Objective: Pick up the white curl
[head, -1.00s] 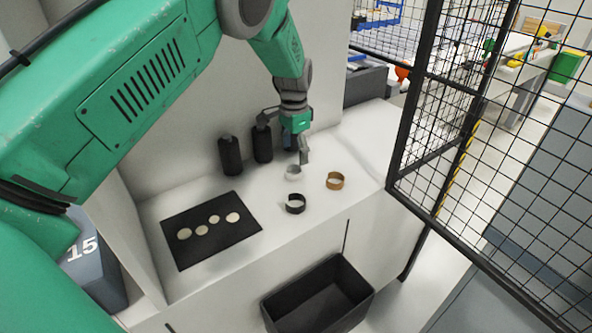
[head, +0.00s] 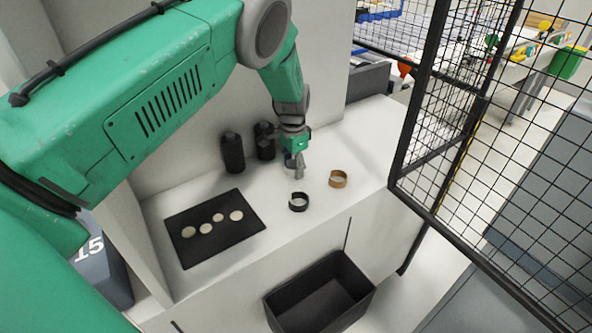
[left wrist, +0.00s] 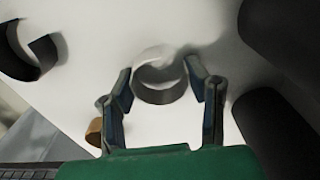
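The white curl (left wrist: 160,95) shows in the left wrist view as an open ring standing on the white worktop, between my left gripper's two fingers. My left gripper (left wrist: 159,72) is open, with one finger on either side of the curl; I cannot tell whether they touch it. In the head view my left gripper (head: 298,170) is low over the worktop and hides most of the white curl. My right gripper is not in view.
A black curl (head: 299,202) and a brown curl (head: 338,179) stand nearby on the worktop. Two black bottles, one here (head: 232,152), stand behind. A black mat (head: 215,245) with several pale discs lies left. A black bin (head: 320,292) is below; a mesh fence (head: 440,130) stands right.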

